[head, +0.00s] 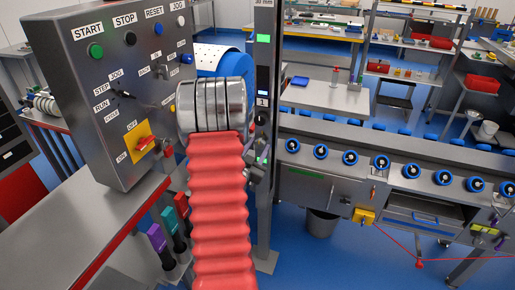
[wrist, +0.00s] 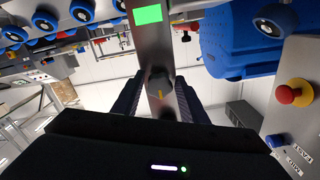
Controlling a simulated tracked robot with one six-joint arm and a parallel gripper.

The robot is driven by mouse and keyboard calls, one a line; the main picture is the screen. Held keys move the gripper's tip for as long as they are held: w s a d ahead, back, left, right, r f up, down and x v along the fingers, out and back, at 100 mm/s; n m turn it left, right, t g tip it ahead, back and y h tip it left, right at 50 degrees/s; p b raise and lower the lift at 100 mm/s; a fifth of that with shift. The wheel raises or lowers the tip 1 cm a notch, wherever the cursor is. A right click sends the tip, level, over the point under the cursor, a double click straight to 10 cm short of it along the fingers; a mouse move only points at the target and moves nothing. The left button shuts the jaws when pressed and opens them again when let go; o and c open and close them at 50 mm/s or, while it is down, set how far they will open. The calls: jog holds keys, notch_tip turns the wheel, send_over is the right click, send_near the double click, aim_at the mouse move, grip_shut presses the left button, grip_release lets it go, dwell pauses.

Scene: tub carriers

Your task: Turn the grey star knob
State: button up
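The grey star knob (wrist: 158,84) sits on the face of a metal post (wrist: 148,48) in the wrist view. It is dark grey, with a small yellow mark near it. My gripper (wrist: 159,78) is open, with one dark finger on each side of the knob and a visible gap on both sides. I cannot tell how far the fingertips are from the post. In the head view the same post (head: 265,22) stands behind my red-sleeved arm, and I cannot make out the knob or the fingers clearly there.
A grey control box (head: 95,120) with labelled buttons and switches stands close on the left. A blue drum (head: 232,64) is behind my arm. A conveyor (head: 400,150) with blue rollers runs to the right. A red mushroom button (wrist: 286,94) is at the wrist view's right.

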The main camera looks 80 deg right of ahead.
jog(key=c, duration=0.7)
jog(key=shift+n, duration=0.3)
jog(key=n, duration=0.3)
jog(key=shift+s, duration=0.1)
jog(key=n, duration=0.3)
jog(key=shift+s+n, duration=0.1)
jog(key=shift+n, duration=0.3)
jog(key=n, duration=0.4)
jog(key=shift+n, duration=0.3)
jog(key=shift+s+n, duration=0.1)
jog(key=shift+n, duration=1.6)
